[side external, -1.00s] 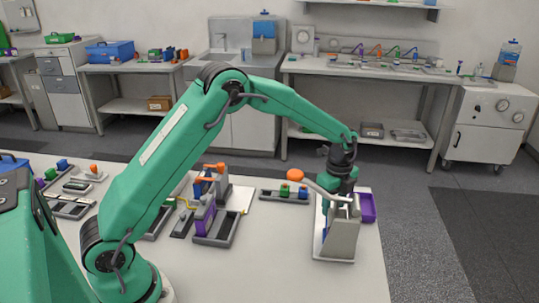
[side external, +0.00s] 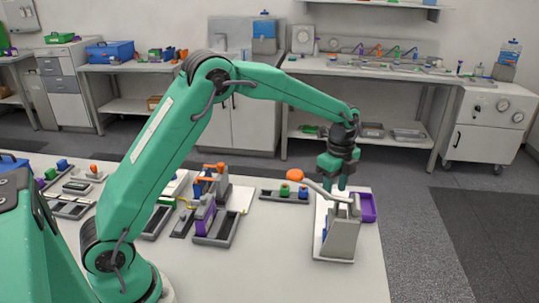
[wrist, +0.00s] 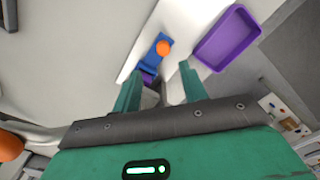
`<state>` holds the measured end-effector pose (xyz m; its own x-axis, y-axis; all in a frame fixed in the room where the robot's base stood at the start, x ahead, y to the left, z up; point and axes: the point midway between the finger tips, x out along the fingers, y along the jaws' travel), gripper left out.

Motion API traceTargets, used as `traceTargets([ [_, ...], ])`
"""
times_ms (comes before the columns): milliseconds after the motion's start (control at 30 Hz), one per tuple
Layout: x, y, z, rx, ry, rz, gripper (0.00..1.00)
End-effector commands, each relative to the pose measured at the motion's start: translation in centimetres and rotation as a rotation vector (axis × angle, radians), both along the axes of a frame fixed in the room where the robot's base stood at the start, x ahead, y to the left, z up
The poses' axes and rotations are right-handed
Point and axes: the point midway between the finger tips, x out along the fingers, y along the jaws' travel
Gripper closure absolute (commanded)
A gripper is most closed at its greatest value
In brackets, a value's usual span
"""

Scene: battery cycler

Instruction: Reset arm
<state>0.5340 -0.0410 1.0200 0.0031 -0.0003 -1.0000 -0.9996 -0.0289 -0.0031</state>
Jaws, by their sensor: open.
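My gripper (side external: 338,184) points down above the small white-based station (side external: 334,258) near the right end of the table. In the wrist view its two green fingers (wrist: 158,92) stand apart with nothing held between them. Below and beyond them in that view is a blue part with an orange ball (wrist: 152,62). A purple tray (wrist: 226,38) lies to the right of the fingers. It also shows in the side view (side external: 368,208), beside the grey stand (side external: 342,238).
A lever with an orange knob (side external: 295,175) reaches up at the station's left, close to my gripper. A grey rack with green and blue pieces (side external: 285,195) lies further left. More fixtures (side external: 205,215) stand mid-table. The table's front right is clear.

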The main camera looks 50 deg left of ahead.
Motion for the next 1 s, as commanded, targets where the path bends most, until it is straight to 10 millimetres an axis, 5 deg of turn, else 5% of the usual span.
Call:
traceTargets([
  [267,-2.1,1.8,5.4,-0.007,-0.047,0.187,0.57],
  [600,-7.0,4.1,12.5,-0.031,-0.117,0.501,0.57],
  [1000,-14.5,5.0,17.2,-0.092,-0.210,0.839,0.57],
])
